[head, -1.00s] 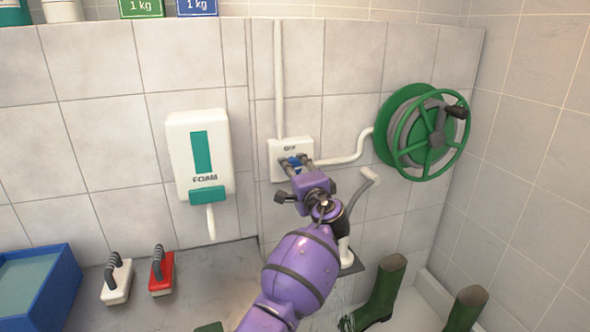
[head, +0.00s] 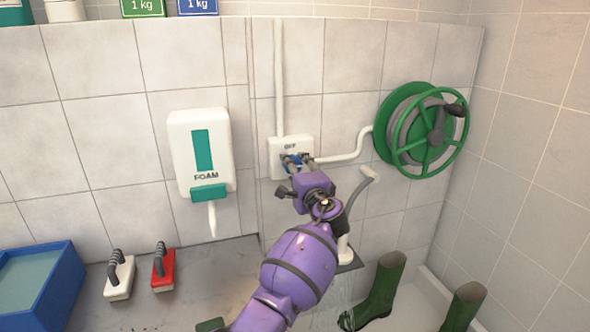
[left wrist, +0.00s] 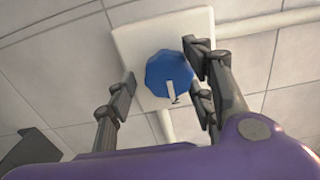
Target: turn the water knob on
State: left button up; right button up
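The blue water knob (left wrist: 168,70) sits on a white wall plate (left wrist: 133,38); its pale pointer mark faces the bottom of the left wrist view. The right-hand fingers overlap the knob's edge; a small gap shows at the left one. Contact is unclear. My left gripper (head: 297,162) also shows in the head view. My right gripper is out of view.
A green hose reel (head: 425,135) hangs to the right, a foam dispenser (head: 200,150) to the left. Thin streaks like water fall below my arm near green boots (head: 380,290). Brushes (head: 163,270) and a blue tub (head: 40,285) stand lower left.

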pick_arm(q)
jog(key=shift+r, duration=0.15)
jog(key=v, duration=1.2)
